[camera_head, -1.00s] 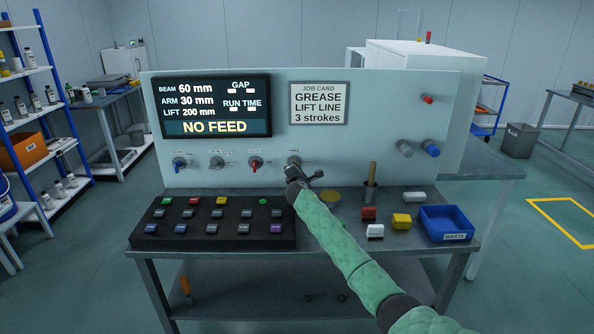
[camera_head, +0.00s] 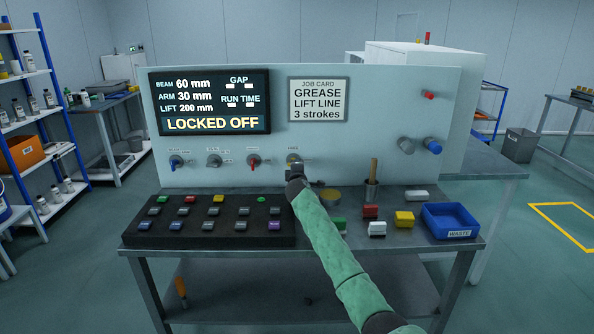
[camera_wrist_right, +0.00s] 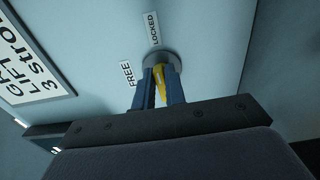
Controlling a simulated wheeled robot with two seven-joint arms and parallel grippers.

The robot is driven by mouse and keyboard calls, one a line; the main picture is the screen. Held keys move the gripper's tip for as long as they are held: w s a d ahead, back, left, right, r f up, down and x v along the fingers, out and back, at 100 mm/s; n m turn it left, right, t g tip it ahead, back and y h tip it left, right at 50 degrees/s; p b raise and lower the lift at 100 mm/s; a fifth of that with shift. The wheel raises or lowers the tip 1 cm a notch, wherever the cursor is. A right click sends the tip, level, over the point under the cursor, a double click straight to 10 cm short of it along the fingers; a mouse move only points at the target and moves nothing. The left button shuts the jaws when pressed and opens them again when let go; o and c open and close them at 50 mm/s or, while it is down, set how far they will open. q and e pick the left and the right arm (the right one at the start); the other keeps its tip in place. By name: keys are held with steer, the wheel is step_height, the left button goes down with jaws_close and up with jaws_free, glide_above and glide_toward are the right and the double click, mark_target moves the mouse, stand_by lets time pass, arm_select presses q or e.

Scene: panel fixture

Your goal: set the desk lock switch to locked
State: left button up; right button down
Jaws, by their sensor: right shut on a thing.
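The desk lock switch (camera_head: 294,158) is the rightmost round knob in the row on the upright panel. In the right wrist view its grey round base (camera_wrist_right: 172,58) and yellow handle (camera_wrist_right: 161,88) show, beside the labels FREE (camera_wrist_right: 127,73) and LOCKED (camera_wrist_right: 152,28). The yellow handle lies roughly in line with the LOCKED label. My right gripper (camera_wrist_right: 160,88) is shut on the yellow handle; in the head view it covers part of the switch. The display (camera_head: 210,102) reads LOCKED OFF. My left gripper is not in view.
Three other knobs, one of them red (camera_head: 253,161), sit left of the switch. A black button box (camera_head: 135,228) lies below on the desk.

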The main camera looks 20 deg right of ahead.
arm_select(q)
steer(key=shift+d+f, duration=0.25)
arm_select(e)
steer(key=shift+a+f, duration=0.1)
steer(key=shift+f, duration=0.05)
steer(key=c, duration=1.5)
jaws_free()
steer(key=shift+w, duration=0.1)
